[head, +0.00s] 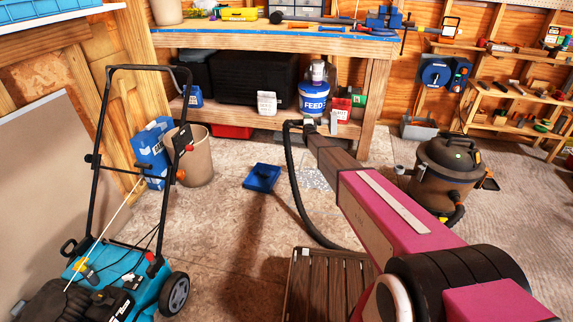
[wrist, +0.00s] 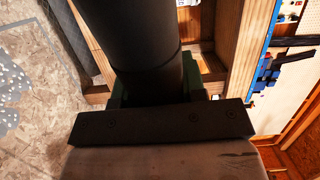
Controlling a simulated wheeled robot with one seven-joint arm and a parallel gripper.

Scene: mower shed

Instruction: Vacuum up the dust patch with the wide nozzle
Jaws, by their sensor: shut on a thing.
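The dust patch (head: 314,179) is a pale, speckled area on the floor, partly hidden behind my arm. It also shows at the left edge of the wrist view (wrist: 10,95). My gripper (head: 309,127) is above the floor in front of the workbench, beyond the patch in the head view. In the wrist view my gripper (wrist: 162,98) is shut on a thick black tube (wrist: 130,38). A black hose (head: 297,195) hangs from there in a curve to the floor. I cannot tell whether a wide nozzle is on the tube's hidden end.
A brown shop vacuum (head: 445,175) stands at the right. A blue dustpan-like object (head: 262,178) lies left of the patch. A slatted wooden pallet (head: 325,285) is in front. A lawn mower (head: 110,270) stands at left, a bin (head: 195,160) behind it. The workbench (head: 370,95) is at the back.

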